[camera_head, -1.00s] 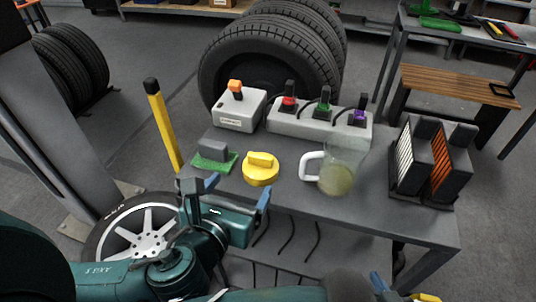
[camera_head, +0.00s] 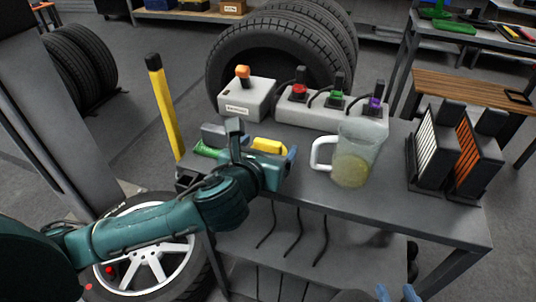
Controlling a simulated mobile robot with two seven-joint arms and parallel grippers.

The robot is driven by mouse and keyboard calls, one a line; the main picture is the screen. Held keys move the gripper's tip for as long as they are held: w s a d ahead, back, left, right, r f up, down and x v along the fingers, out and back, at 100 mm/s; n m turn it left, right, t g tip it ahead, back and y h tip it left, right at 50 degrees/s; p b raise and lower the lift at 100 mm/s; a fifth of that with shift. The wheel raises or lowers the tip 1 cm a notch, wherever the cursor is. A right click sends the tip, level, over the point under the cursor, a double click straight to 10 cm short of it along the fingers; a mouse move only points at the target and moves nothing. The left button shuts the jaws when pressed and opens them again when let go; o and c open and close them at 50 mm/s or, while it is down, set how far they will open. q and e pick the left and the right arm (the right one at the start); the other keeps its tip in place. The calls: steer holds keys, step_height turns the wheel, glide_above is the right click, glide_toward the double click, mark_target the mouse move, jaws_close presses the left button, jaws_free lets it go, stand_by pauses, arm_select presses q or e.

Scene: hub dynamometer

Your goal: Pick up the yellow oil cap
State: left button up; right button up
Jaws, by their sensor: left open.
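The yellow oil cap (camera_head: 269,145) sits on the grey table top, with its raised grip showing. My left gripper (camera_head: 263,146) is open at the cap, with a finger on either side of it in the picture. The gripper body hides most of the cap's round base. I cannot tell whether the fingers touch it. Parts of my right gripper (camera_head: 398,293), two blue tips, show at the bottom edge; the rest is out of frame.
A grey block on a green base (camera_head: 212,138) is close left of my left gripper. A clear jug (camera_head: 355,160) stands to the right. Behind are a grey box with an orange knob (camera_head: 246,98) and a switch box (camera_head: 330,110). Filter panels (camera_head: 455,145) stand at the right.

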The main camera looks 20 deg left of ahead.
arm_select(q)
steer(key=shift+w+f, duration=0.15)
steer(key=shift+w, duration=0.4)
steer(key=shift+s+f, duration=0.1)
steer(key=shift+f, duration=0.05)
steer(key=c, duration=1.2)
